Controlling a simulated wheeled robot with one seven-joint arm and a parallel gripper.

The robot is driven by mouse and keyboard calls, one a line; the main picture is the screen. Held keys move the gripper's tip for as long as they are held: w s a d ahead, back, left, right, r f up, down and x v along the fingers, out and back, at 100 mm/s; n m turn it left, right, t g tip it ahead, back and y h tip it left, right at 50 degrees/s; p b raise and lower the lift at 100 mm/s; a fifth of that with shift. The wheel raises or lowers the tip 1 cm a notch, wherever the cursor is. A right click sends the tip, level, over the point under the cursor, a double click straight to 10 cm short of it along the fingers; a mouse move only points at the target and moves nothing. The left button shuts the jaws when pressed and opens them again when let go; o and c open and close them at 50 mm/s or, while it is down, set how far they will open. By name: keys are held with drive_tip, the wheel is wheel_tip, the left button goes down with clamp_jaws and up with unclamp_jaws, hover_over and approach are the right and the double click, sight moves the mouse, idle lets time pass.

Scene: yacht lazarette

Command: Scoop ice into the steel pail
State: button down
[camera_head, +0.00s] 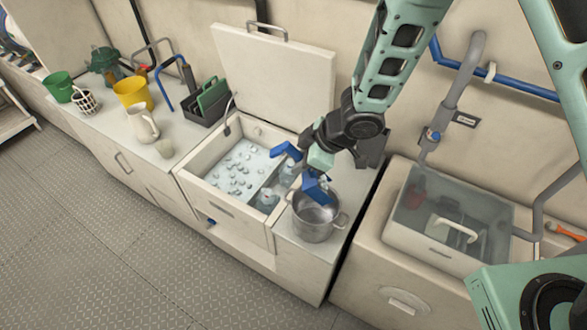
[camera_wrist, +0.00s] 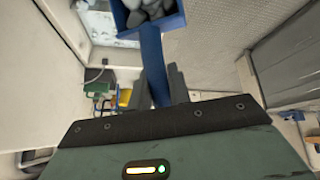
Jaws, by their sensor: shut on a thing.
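My gripper (camera_head: 318,160) is shut on the handle of a blue scoop (camera_head: 314,190), above the counter right of the open ice chest. In the wrist view the scoop's blue handle (camera_wrist: 153,65) runs between my fingers to the scoop, which holds grey-white ice lumps (camera_wrist: 150,8). The steel pail (camera_head: 314,226) stands upright on the counter with a handle on each side. The scoop is over the pail's opening and hides part of its inside; I cannot tell whether ice is in it. Loose ice (camera_head: 238,172) lies in the open chest (camera_head: 212,203).
The chest's lid (camera_head: 280,75) stands open behind it. Bottles (camera_head: 268,197) sit in the chest's right part. A white pitcher (camera_head: 142,124), yellow bucket (camera_head: 132,92) and dark caddy (camera_head: 205,103) stand on the left counter. A clear-covered box (camera_head: 450,220) is at right.

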sight(282, 148)
drive_tip(key=d+y+b, duration=0.2)
drive_tip(key=b, duration=0.1)
drive_tip(key=shift+d+r+y, duration=0.15)
drive_tip(key=shift+d+y, duration=0.15)
drive_tip(key=shift+y, duration=0.1)
drive_tip(key=shift+s+a+r+p, duration=0.1)
drive_tip(key=shift+a+r+p, duration=0.15)
drive_tip(key=shift+r+p, duration=0.45)
drive_tip(key=a+h+p, duration=0.1)
drive_tip(key=h+p, duration=0.1)
drive_tip(key=p, duration=0.1)
drive_tip(key=a+h+p, duration=0.1)
drive_tip(key=a+p, duration=0.1)
drive_tip(key=p, duration=0.1)
drive_tip(key=shift+a+r+h, duration=0.15)
drive_tip(key=shift+r+h, duration=0.25)
drive_tip(key=a+h+p, duration=0.1)
drive_tip(key=p, duration=0.2)
drive_tip(key=a+h+p, duration=0.1)
drive_tip(key=p, duration=0.2)
drive_tip(key=shift+w+a+r, duration=0.1)
drive_tip(key=shift+w+r, duration=0.1)
drive_tip(key=shift+r, duration=0.15)
drive_tip(key=shift+a+h+p, duration=0.5)
drive_tip(key=shift+h+p, duration=0.2)
drive_tip(key=shift+p, duration=0.3)
